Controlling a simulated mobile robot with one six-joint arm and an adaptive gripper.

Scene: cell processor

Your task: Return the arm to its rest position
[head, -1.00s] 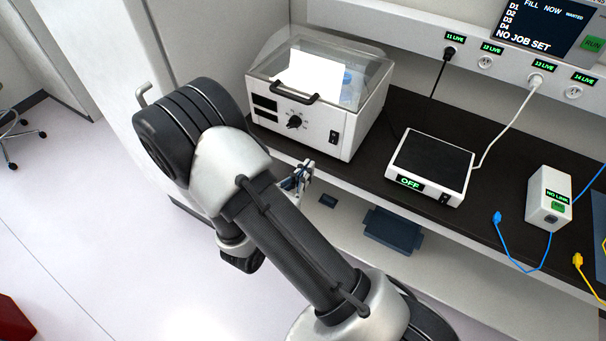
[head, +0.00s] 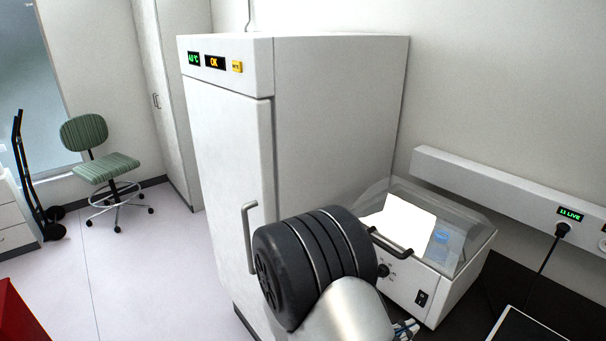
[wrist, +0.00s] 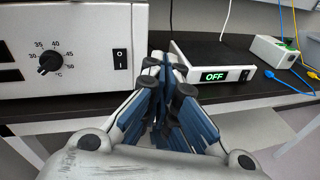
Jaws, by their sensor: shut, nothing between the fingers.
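My gripper (wrist: 167,85) is shut and empty in the wrist view, its blue-lined fingers together. It points toward the bench edge, between the white heating box (wrist: 75,45) with its dial and the flat device (wrist: 215,68) whose display reads OFF. In the head view only a bit of my gripper (head: 405,330) shows at the bottom edge, beside my arm's dark joint and silver link. The arm looks bent, in front of the fridge and the heating box (head: 425,270). The rest of the arm is out of view.
A tall white fridge (head: 335,120) with a vertical handle stands behind my arm. A green chair (head: 100,155) and a hand truck (head: 30,185) are at the left. The floor (head: 145,270) between is clear. A white box (wrist: 275,50) with cables stands on the bench.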

